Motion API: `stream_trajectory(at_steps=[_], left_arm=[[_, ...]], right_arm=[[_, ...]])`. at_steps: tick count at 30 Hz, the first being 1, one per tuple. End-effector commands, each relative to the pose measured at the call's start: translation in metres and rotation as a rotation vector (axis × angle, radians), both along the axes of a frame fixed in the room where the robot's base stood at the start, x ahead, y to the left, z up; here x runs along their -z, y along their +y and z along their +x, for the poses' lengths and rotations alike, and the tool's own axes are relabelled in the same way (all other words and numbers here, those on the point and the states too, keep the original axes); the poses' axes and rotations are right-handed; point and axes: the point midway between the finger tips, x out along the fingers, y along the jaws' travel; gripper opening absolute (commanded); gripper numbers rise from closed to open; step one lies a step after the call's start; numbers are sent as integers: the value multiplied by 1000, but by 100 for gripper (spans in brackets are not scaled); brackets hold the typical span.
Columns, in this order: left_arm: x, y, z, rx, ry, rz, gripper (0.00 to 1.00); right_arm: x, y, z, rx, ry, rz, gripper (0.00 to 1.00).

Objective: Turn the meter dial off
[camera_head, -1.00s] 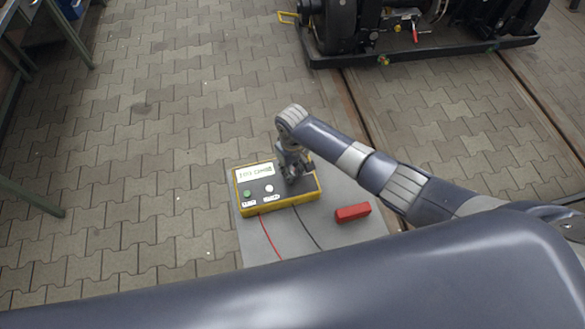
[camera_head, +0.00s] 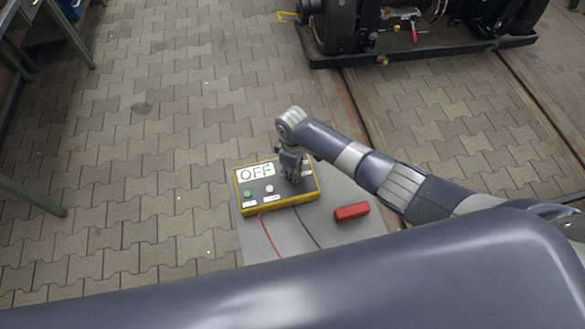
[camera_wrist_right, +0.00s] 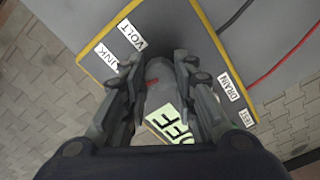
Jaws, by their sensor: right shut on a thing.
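The meter (camera_head: 247,196) is a yellow-edged grey box on a grey stand, with a screen (camera_head: 257,172) that reads OFF. A green button and a white button sit below the screen. My right gripper (camera_head: 291,178) points down onto the right part of the meter's face and hides the dial in the head view. In the right wrist view, my right gripper (camera_wrist_right: 158,88) is shut with its fingers on both sides of the round grey dial (camera_wrist_right: 160,70), which has a red mark. The gripper partly covers the screen there. My left gripper is not in view.
A red block (camera_head: 352,212) lies on the grey stand (camera_head: 345,240) right of the meter. A red and a black lead run from the meter's front edge. A dark bogie (camera_head: 400,30) on rails stands at the back.

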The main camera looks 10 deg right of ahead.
Motion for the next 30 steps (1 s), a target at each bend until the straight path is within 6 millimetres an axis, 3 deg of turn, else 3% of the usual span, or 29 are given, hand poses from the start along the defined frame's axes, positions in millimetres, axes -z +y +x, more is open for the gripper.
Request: stream_trajectory(at_steps=[12,28,29,30], left_arm=[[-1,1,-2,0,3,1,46],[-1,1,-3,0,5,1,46],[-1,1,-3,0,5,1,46],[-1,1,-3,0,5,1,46]], right_arm=[[0,1,0,-189,-2,3,2],[0,2,0,-214,-1,3,2],[0,2,0,-214,-1,3,30],[0,2,0,-214,-1,3,40]])
